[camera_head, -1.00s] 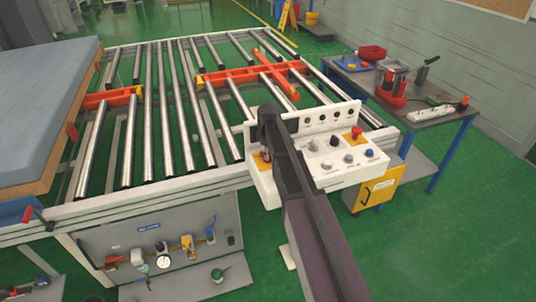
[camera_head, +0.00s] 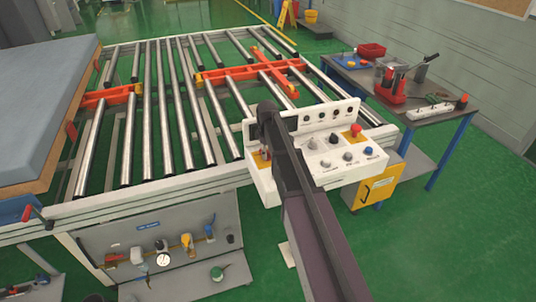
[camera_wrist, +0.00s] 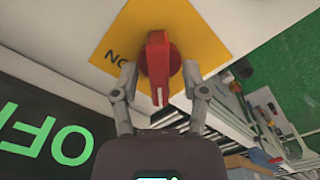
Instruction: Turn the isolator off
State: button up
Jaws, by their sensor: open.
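The isolator is a red rotary handle (camera_wrist: 159,66) on a yellow plate (camera_wrist: 145,22) in the wrist view. Upside-down black letters, apparently "ON", show on the plate left of the handle. My gripper (camera_wrist: 158,82) is open, with one finger on each side of the handle. I cannot tell whether the fingers touch it. In the head view my arm hides most of the isolator; part of its yellow plate (camera_head: 260,160) shows on the left end of the white control console (camera_head: 322,182).
Large green letters (camera_wrist: 45,140) on a dark surface show at the wrist view's left, partly cut off. The console bears a red button (camera_head: 356,130) and several knobs. The roller table (camera_head: 150,190) lies behind and left, with a mattress (camera_head: 40,110) at far left.

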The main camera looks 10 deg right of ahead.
jog(key=shift+m, duration=0.5)
jog(key=m, duration=0.3)
jog(key=shift+m, duration=0.3)
jog(key=m, duration=0.8)
jog(key=shift+m, duration=0.4)
jog(key=m, duration=0.4)
jog(key=shift+r+m, duration=0.3)
jog(key=shift+m, duration=0.1)
notch_tip(320, 180, up, 13)
jog(key=p, duration=1.4)
jog(key=s+a+f+n+b, duration=0.1)
jog(key=s+f+n+b, duration=0.2)
jog(key=s, duration=0.9)
jog(key=s+a+f+n+b, duration=0.1)
jog(key=s+f+n+b, duration=0.2)
jog(key=s, duration=1)
jog(key=shift+f+n+b, duration=0.2)
jog(key=shift+n+b, duration=0.25)
jog(key=shift+n, duration=0.35)
